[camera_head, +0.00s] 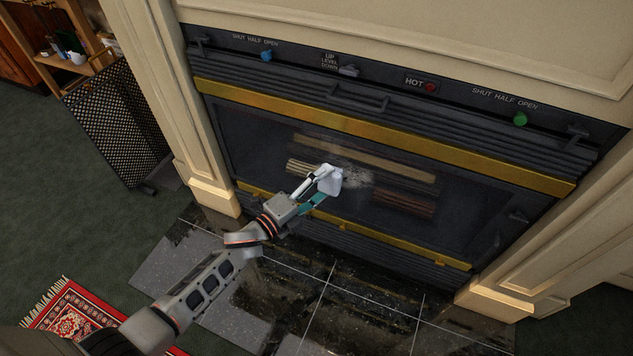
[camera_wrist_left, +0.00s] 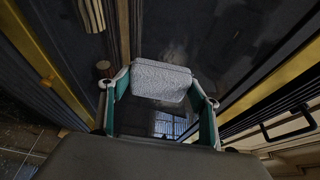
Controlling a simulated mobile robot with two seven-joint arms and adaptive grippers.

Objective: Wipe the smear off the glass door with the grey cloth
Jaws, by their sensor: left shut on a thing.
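The glass door (camera_head: 460,212) is the dark pane of the fireplace front, with logs showing behind it. A pale, cloudy smear (camera_head: 356,178) lies on the glass near its middle, just right of the cloth. My left gripper (camera_head: 322,188) is shut on the light grey cloth (camera_head: 331,179), in front of the pane. In the left wrist view the cloth (camera_wrist_left: 161,80) is a folded, textured pad spanning the two fingertips of the gripper (camera_wrist_left: 160,92). Whether it touches the glass cannot be told. The cloth and gripper may hide part of the smear. My right gripper is not in view.
Brass bars run above (camera_head: 400,140) and below the glass. A panel with blue (camera_head: 266,56), red and green (camera_head: 520,119) knobs is on top. A mesh screen (camera_head: 118,124) stands at left. Dark hearth tiles and a red rug (camera_head: 72,318) lie below.

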